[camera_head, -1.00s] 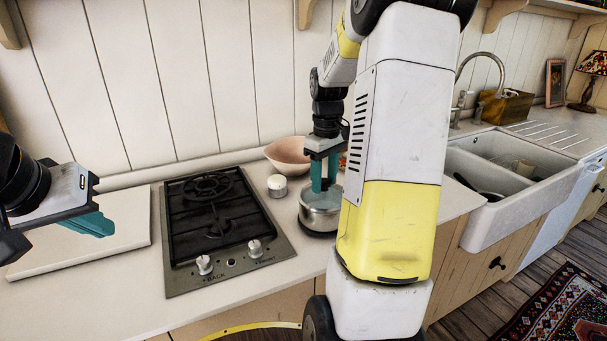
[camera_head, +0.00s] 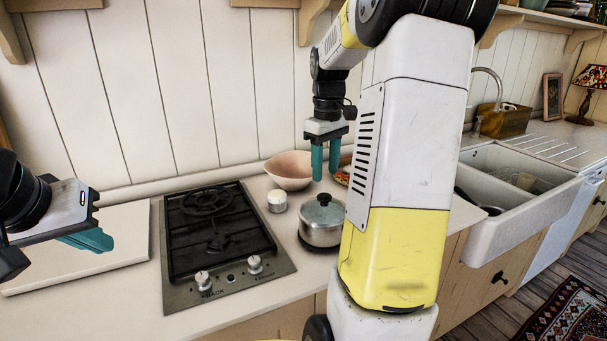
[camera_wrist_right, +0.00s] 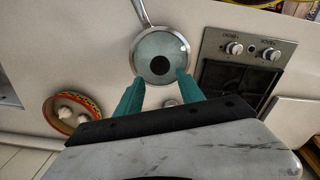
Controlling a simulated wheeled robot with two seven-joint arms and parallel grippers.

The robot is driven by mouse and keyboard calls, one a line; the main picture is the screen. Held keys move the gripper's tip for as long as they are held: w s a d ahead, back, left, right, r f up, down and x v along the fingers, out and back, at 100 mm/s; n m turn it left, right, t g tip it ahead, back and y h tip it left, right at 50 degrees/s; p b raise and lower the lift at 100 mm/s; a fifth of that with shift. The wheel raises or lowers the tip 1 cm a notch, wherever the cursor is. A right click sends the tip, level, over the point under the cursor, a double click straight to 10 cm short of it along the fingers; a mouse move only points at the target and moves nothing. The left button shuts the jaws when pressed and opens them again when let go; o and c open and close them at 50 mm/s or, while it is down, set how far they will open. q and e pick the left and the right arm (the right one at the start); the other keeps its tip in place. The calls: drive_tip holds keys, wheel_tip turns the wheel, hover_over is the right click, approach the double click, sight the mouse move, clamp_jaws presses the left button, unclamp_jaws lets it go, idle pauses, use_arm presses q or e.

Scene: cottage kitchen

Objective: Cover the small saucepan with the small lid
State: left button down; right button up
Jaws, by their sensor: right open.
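The small saucepan (camera_head: 321,235) stands on the counter to the right of the stove. The small lid (camera_head: 324,211), glass with a dark knob, lies on top of it. In the right wrist view the lid (camera_wrist_right: 161,58) sits within the rim of the saucepan (camera_wrist_right: 142,14), whose handle points to the top. My right gripper (camera_head: 325,178) is open and empty above the lid, apart from its knob. My left gripper (camera_head: 100,240) is at the left over a pale board; its fingertips show only partly and I cannot tell their opening.
A gas stove (camera_head: 217,235) lies left of the saucepan. A small white container (camera_head: 277,201) and a pinkish bowl (camera_head: 289,170) stand close behind. In the wrist view a patterned bowl (camera_wrist_right: 73,112) holds pale items. A sink (camera_head: 515,190) is at the right.

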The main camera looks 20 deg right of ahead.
drive_tip(key=shift+r, duration=1.6)
drive_tip(key=s+a+m+t+y, duration=0.2)
drive_tip(key=s+a+m+t, duration=0.2)
drive_tip(key=s+a, duration=1.3)
drive_tip(key=shift+s+r+t, duration=0.3)
drive_tip(key=shift+s+t, duration=0.05)
drive_tip(key=shift+t, duration=0.75)
